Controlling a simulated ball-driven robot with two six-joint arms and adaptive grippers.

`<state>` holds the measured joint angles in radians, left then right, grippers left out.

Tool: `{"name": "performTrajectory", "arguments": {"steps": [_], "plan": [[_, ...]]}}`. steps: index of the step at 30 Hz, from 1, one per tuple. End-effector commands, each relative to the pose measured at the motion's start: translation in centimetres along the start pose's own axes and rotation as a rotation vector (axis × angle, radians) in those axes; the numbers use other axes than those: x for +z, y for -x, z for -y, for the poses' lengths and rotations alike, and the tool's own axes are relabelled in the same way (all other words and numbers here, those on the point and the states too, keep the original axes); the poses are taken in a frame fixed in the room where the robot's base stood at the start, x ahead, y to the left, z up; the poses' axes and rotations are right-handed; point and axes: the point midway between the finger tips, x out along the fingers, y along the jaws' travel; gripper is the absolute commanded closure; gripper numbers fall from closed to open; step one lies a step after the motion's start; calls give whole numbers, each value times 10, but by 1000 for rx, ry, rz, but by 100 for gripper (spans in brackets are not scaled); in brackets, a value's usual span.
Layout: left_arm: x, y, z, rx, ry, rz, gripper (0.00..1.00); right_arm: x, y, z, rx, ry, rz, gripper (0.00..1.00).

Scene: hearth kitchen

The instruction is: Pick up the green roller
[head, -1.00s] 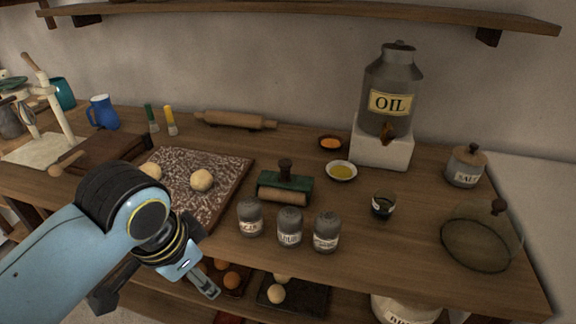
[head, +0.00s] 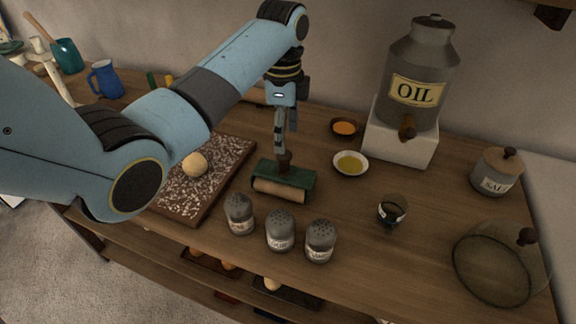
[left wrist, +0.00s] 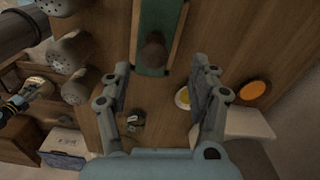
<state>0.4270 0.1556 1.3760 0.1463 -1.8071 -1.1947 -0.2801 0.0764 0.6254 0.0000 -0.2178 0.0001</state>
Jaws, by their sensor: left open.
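The green roller (head: 284,181) lies on the wooden counter, with a green frame, a pale wooden cylinder at its front and a dark knob on top. My left gripper (head: 284,150) hangs pointing down over it, its tips close to the knob. In the left wrist view the roller (left wrist: 155,40) shows at the top, its round brown knob in line with the gap between the fingers. The left gripper (left wrist: 160,75) is open there, with nothing between its fingers. I cannot tell whether a finger touches the knob.
Several grey shakers (head: 280,231) stand just in front of the roller. A floured board (head: 225,165) with a dough ball (head: 194,164) lies to its left. A yellow oil dish (head: 350,163), a small dark cup (head: 391,210) and the oil can (head: 417,80) stand to its right.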

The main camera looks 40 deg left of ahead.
Motion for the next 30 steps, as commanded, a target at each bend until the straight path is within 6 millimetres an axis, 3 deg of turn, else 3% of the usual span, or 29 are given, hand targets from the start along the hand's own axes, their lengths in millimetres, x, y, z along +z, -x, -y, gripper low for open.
{"name": "performTrajectory", "arguments": {"steps": [3, 8, 18, 26, 30], "plan": [[0, -20, -1, 2, 1, 0, 39, 18, 2, 0, -1, 1, 24, 60], [-1, -33, -1, -2, 2, 0, 39, 37, 4, 0, -1, 3, 53, 60], [-2, -79, -8, -2, 3, 0, 39, 15, 8, -3, 2, 2, 19, 60], [-2, -84, -8, -3, 3, 0, 39, 14, 8, -5, 5, 3, 20, 60], [-2, -84, -8, -3, 3, 0, 54, 17, 8, -5, 5, 4, 24, 60]]}}
